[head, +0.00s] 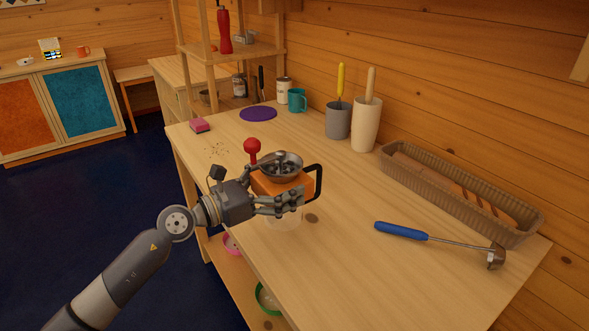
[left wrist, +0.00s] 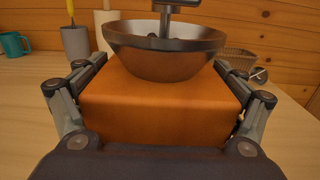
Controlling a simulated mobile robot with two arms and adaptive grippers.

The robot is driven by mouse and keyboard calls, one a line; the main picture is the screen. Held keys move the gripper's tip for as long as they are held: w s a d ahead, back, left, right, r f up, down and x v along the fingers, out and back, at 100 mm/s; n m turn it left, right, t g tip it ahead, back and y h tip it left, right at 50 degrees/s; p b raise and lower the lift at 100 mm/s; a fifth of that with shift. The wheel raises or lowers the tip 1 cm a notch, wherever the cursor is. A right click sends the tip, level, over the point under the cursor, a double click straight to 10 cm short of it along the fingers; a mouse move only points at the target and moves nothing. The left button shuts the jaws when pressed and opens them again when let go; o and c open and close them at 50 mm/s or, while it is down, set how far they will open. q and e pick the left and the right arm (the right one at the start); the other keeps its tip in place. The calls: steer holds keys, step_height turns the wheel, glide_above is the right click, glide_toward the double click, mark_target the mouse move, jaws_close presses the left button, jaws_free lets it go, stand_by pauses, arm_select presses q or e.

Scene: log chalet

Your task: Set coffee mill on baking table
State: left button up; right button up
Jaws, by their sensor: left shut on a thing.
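The coffee mill (head: 283,187) has an orange body, a metal bowl on top and a crank with a red knob. My left gripper (head: 284,204) is shut on its orange body, with a finger on each side. The mill also fills the middle of the left wrist view (left wrist: 160,108) and looks upright. It is over the near left part of the wooden table (head: 345,250), which I take to be the baking table. A clear, glassy shape shows just below the gripper, and a black handle (head: 319,180) sticks out at the right. The mill's underside is hidden. My right gripper is not in view.
A blue-handled ladle (head: 400,231) and a long bread basket (head: 470,198) lie at the right. Grey and cream crocks (head: 366,125), a teal mug (head: 297,99), a purple disc (head: 258,114) and a pink sponge (head: 200,125) stand farther back. The table's middle is clear.

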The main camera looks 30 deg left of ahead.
arm_select(q)
steer(key=w+a+f, duration=0.2)
steer(key=w, duration=0.3)
steer(key=w+a+f, duration=0.2)
steer(key=w+a, duration=0.1)
steer(key=w, duration=0.3)
steer(key=shift+w+f, duration=0.2)
steer(key=shift+w, duration=0.1)
steer(key=shift+f, duration=0.1)
steer(key=o, duration=1.3)
steer(key=shift+s+f, duration=0.1)
steer(key=shift+f, duration=0.05)
steer(key=shift+c, duration=0.2)
steer(key=shift+o, duration=1)
